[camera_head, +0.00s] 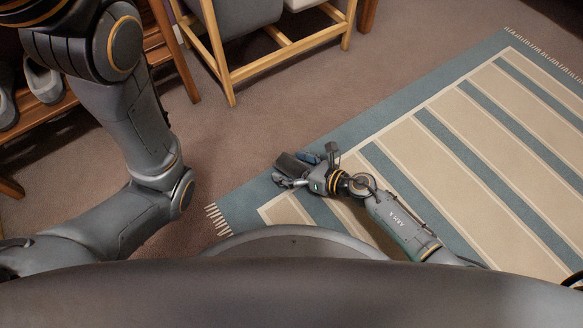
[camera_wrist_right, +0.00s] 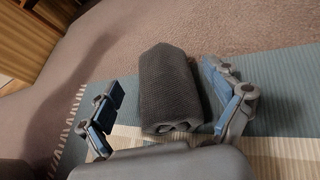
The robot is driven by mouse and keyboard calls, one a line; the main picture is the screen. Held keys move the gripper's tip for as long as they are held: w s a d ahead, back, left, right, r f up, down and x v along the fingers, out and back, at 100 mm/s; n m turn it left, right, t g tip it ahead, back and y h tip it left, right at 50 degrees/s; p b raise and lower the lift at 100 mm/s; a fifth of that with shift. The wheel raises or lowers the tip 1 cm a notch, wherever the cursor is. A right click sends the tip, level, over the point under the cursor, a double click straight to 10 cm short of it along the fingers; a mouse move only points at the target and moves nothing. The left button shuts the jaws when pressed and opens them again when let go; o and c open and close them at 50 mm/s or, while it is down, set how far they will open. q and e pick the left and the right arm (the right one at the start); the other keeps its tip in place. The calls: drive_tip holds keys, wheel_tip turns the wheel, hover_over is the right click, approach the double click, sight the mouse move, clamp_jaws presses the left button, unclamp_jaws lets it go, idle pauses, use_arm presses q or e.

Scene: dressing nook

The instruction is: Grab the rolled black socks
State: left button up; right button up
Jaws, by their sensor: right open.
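The rolled black socks (camera_wrist_right: 168,88) are a dark, ribbed roll in the right wrist view, lying on the rug's blue border. They also show in the head view (camera_head: 291,164) as a small dark roll at the rug's near left part. My right gripper (camera_head: 307,166) is open over the rug, its fingers on either side of the socks. In the right wrist view, the right gripper's (camera_wrist_right: 163,82) blue-padded fingers stand left and right of the roll, with a gap on the left. My left gripper is out of view.
A striped rug (camera_head: 480,150) with blue and beige bands covers the right side. A wooden shoe rack (camera_head: 160,45) with grey shoes (camera_head: 44,80) stands at the left. A wooden-framed hamper (camera_head: 235,30) stands at the top. Brown carpet between them is clear.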

drive_tip(key=c, duration=1.2)
drive_tip(key=shift+r, duration=0.15)
